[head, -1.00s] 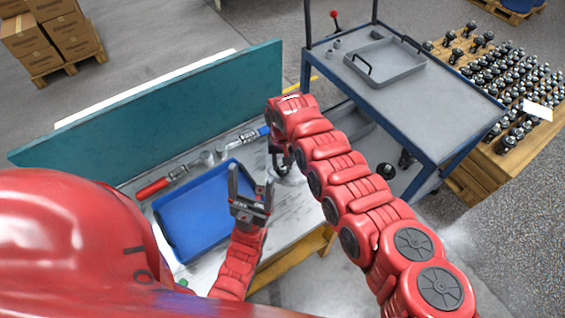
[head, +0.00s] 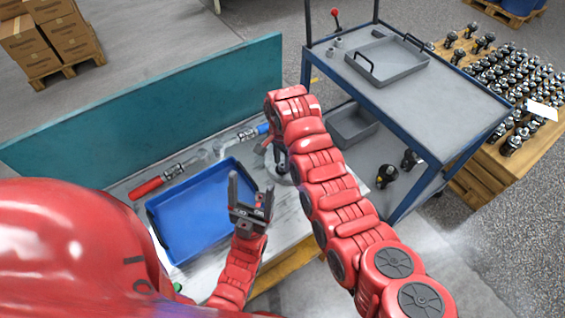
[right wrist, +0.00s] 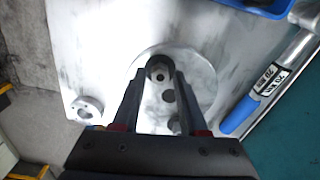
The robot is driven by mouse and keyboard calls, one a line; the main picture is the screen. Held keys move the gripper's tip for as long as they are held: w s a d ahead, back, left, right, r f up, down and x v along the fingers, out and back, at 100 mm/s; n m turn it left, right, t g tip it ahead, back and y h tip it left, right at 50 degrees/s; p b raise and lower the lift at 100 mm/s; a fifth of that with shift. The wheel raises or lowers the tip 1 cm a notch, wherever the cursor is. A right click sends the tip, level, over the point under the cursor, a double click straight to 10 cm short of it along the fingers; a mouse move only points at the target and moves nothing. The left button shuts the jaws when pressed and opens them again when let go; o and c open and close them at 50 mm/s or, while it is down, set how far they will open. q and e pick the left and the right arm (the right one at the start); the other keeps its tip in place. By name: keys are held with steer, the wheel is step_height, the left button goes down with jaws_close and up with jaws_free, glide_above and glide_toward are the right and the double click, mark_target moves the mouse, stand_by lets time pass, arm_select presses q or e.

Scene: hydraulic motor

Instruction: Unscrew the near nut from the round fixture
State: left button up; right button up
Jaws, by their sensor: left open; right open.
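The round fixture (right wrist: 203,82) is a pale metal disc on the worktable in the right wrist view, with several dark round spots in a line across it. My right gripper (right wrist: 160,62) is over it, its open fingers on either side of a dark ring-shaped part (right wrist: 158,73), which looks like a nut. I cannot tell whether the fingers touch it. In the head view the fixture (head: 284,178) shows only partly beneath my right arm, and the right fingers are mostly hidden. My left gripper (head: 252,198) is open and empty above the blue tray's right side.
A grey ring-shaped part (right wrist: 88,107) sits near the table edge. The blue tray (head: 160,232), a red-handled tool (head: 147,188) and a blue-ended tool (right wrist: 240,113) lie on the worktable. A teal panel (head: 150,105) backs it. A blue-framed cart (head: 440,110) stands to the right.

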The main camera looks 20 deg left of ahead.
steer(key=shift+f+b, duration=0.1)
steer(key=shift+b, duration=0.25)
steer(key=shift+m, duration=0.4)
jaws_close()
jaws_free()
